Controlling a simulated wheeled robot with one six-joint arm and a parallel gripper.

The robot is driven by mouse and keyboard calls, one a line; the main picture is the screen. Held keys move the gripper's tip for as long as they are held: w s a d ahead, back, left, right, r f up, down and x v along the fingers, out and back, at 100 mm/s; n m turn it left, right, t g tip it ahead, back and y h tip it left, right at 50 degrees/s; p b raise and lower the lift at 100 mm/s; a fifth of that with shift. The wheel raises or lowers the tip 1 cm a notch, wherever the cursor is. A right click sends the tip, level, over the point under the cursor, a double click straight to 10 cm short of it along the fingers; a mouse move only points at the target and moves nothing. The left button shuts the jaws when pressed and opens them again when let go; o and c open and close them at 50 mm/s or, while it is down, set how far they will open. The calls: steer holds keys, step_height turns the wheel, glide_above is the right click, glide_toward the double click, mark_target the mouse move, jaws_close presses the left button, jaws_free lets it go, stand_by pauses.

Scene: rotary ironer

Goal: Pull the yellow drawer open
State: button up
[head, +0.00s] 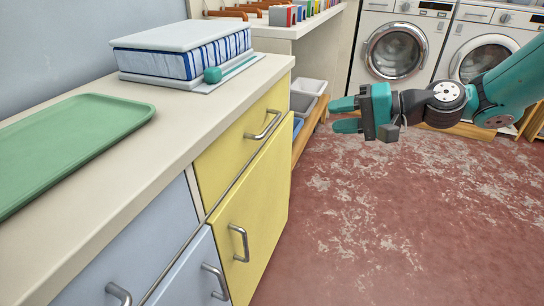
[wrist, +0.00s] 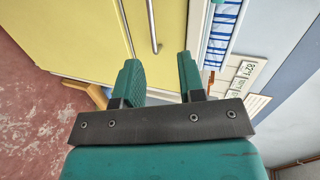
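The yellow drawer (head: 235,140) is at the top of the yellow front of the counter unit, under the countertop. It looks shut, flush with the yellow door below it. Its grey bar handle (head: 263,126) is on its front. My gripper (head: 342,115) is to the right of the drawer in the head view, apart from it, with its two teal fingers spread and nothing between them. In the wrist view, the fingers of my gripper (wrist: 159,68) point towards the yellow front, and the drawer handle (wrist: 153,28) shows beyond the gap between the fingertips, not touched.
The yellow door (head: 255,215) has its own handle (head: 240,243). Blue fronts (head: 150,245) with handles are to the left. A green tray (head: 75,140) and a blue-and-white striped ironer (head: 185,55) stand on the countertop. Washing machines (head: 395,50) are at the back. The red floor is clear.

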step_height(320, 180, down, 4)
steer(key=w+d+m+t+b, duration=0.1)
steer(key=w+d+m, duration=0.1)
steer(key=b, duration=0.3)
glide_toward(272, 123)
steer(key=shift+y, duration=0.4)
steer(key=x, duration=0.7)
steer(key=f+x, duration=0.1)
steer(key=x, duration=0.2)
steer(key=shift+w, duration=0.15)
jaws_close()
